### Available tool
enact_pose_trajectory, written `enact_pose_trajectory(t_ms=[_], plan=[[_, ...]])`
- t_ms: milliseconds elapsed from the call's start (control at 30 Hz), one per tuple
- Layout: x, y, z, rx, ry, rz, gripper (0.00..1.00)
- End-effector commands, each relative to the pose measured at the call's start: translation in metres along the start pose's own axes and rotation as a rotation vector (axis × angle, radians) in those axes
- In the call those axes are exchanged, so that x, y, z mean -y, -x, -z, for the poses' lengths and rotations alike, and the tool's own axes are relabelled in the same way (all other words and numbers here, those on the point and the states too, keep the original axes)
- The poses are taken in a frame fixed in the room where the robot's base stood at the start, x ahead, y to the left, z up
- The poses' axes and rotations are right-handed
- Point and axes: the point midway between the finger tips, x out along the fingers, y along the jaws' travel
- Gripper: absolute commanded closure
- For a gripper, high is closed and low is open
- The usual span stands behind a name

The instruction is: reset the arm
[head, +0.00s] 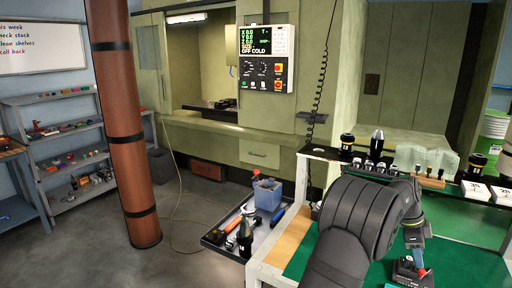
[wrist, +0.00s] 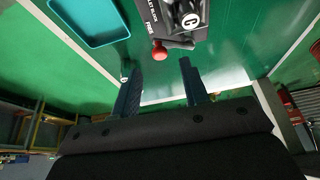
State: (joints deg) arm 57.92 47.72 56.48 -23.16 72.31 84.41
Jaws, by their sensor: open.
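My gripper (wrist: 162,82) is open and empty in the wrist view, with two dark blue fingers apart. Beyond the fingertips is a dark tool block (wrist: 172,18) with white lettering that includes "FREE". A short lever with a red ball knob (wrist: 159,51) sticks out from the block, just ahead of the gap between the fingers and apart from them. A round piece marked "C" (wrist: 190,20) sits in the block. In the head view the block (head: 408,275) stands on the green mat, its red knob (head: 422,272) below my wrist. My fingertips are not clear there.
A blue tray (wrist: 88,42) lies left of the block on the green mat (wrist: 235,45). At the back of the cart, tool holders (head: 347,142) and a pale translucent block (head: 425,156) stand on a shelf.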

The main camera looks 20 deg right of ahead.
Motion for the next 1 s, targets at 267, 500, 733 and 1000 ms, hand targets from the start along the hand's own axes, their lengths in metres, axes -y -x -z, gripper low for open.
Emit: enact_pose_trajectory(t_ms=[267,500,733,1000], plan=[[0.0,-0.036,0.0,0.0,0.0,-0.001,0.59],[0.0,-0.043,0.0,0.0,0.001,0.001,0.59],[0.0,-0.042,0.0,0.0,0.001,0.001,0.59],[0.001,-0.016,0.0,0.0,0.001,0.004,0.59]])
